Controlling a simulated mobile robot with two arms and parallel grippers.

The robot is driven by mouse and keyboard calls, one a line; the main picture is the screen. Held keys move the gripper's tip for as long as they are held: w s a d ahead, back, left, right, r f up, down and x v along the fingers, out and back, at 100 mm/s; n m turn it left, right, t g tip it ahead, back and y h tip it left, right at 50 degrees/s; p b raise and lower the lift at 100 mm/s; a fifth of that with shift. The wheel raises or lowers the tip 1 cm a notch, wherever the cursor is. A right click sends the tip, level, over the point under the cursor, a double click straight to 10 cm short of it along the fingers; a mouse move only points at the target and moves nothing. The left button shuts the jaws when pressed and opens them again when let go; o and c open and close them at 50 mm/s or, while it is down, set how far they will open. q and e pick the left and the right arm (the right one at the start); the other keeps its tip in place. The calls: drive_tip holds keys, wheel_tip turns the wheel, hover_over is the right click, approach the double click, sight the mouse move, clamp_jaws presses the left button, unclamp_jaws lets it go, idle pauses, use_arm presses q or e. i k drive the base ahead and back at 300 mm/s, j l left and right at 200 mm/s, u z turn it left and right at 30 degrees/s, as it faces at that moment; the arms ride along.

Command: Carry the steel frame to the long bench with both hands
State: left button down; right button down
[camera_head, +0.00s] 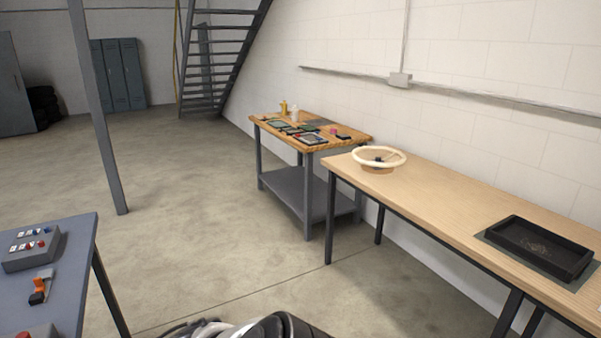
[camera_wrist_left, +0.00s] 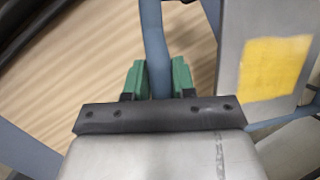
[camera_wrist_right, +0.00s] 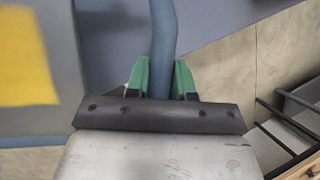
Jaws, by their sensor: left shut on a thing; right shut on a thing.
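The steel frame shows only in the wrist views. In the left wrist view, a blue-grey bar of the frame (camera_wrist_left: 154,45) runs between the green fingertips of my left gripper (camera_wrist_left: 158,78), which is shut on it. In the right wrist view, another blue-grey bar of the frame (camera_wrist_right: 163,40) sits between the green fingertips of my right gripper (camera_wrist_right: 160,78), also shut on it. The head view shows neither gripper and no part of the frame. The long bench (camera_head: 450,197), with a light wood top and dark legs, stands along the right wall.
A black tray (camera_head: 540,247) on a dark mat and a cream ring-shaped thing (camera_head: 366,152) occupy the long bench, with bare wood between. A workbench with small items (camera_head: 315,165) stands beyond. A grey-blue table (camera_head: 75,255) with control boxes and a post (camera_head: 97,110) are left. Open floor lies between.

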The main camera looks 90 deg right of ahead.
sight(441, 200)
drive_tip(key=z, duration=4.7)
drive_tip(key=i+j+z, duration=0.15)
drive_tip(key=j, duration=0.15)
drive_tip(key=i+j+z, duration=0.1)
drive_tip(key=j, duration=0.25)
drive_tip(key=i+j+z, duration=0.15)
drive_tip(key=j, duration=0.2)
drive_tip(key=i+j, duration=0.2)
drive_tip(key=j, duration=0.3)
drive_tip(key=i+j, duration=0.2)
drive_tip(key=j, duration=0.3)
drive_tip(key=i+j, duration=0.2)
drive_tip(key=j, duration=0.3)
drive_tip(key=i+j, duration=0.2)
drive_tip(key=j, duration=0.3)
drive_tip(key=i+j, duration=0.25)
drive_tip(key=j, duration=0.25)
drive_tip(key=i+j, duration=0.2)
drive_tip(key=j, duration=0.3)
drive_tip(key=i+j, duration=0.2)
drive_tip(key=j, duration=0.3)
drive_tip(key=i+j, duration=0.2)
drive_tip(key=j, duration=0.3)
